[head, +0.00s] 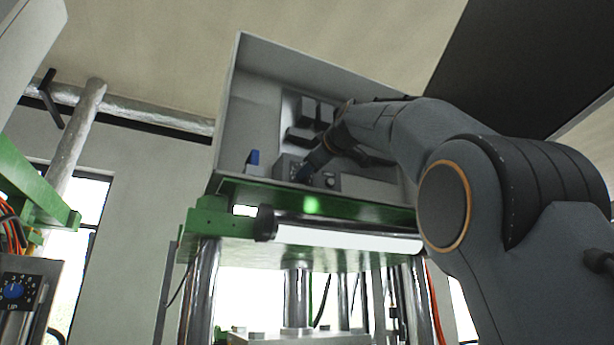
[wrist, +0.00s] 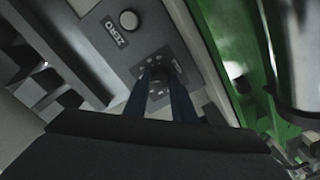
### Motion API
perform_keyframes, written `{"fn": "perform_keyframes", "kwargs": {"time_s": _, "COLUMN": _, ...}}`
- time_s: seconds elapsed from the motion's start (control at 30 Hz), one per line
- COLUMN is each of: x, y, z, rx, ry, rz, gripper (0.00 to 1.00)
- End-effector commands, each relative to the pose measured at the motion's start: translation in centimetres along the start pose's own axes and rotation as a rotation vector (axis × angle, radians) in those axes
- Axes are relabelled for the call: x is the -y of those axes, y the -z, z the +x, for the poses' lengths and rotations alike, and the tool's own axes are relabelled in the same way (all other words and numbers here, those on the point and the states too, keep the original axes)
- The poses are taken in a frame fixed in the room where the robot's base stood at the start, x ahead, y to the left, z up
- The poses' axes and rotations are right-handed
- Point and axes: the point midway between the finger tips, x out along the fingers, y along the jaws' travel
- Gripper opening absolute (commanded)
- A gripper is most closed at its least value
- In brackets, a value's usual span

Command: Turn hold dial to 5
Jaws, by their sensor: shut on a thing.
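My gripper (wrist: 160,82) is shut on a dial on a small grey control box inside the open cabinet. The fingers reach a dark square dial plate (wrist: 184,72) with pale marks around it in the wrist view. The knob itself is mostly hidden between the fingers. I cannot read its name or which number it points at. In the head view my gripper (head: 308,170) is at the front of the control box (head: 283,166), and my arm comes in from the right.
A blue switch (head: 253,157) stands left of the box. Green press frame (head: 206,222) and a white roller (head: 345,239) lie below. Another blue dial (head: 14,291) is at far left.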

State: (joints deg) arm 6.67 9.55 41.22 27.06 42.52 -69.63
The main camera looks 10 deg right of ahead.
Motion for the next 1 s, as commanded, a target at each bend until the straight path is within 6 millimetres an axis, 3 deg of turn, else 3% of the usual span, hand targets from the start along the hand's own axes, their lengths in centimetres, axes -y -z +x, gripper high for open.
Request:
{"fn": "perform_keyframes", "kwargs": {"time_s": 0.5, "x": 0.05, "y": 0.0, "z": 0.0, "rx": -0.001, "ry": 0.0, "rz": -0.348, "gripper": 0.01}}
{"fn": "perform_keyframes", "kwargs": {"time_s": 1.0, "x": 0.03, "y": 0.02, "z": 0.0, "rx": 0.0, "ry": 0.0, "rz": -0.417, "gripper": 0.01}}
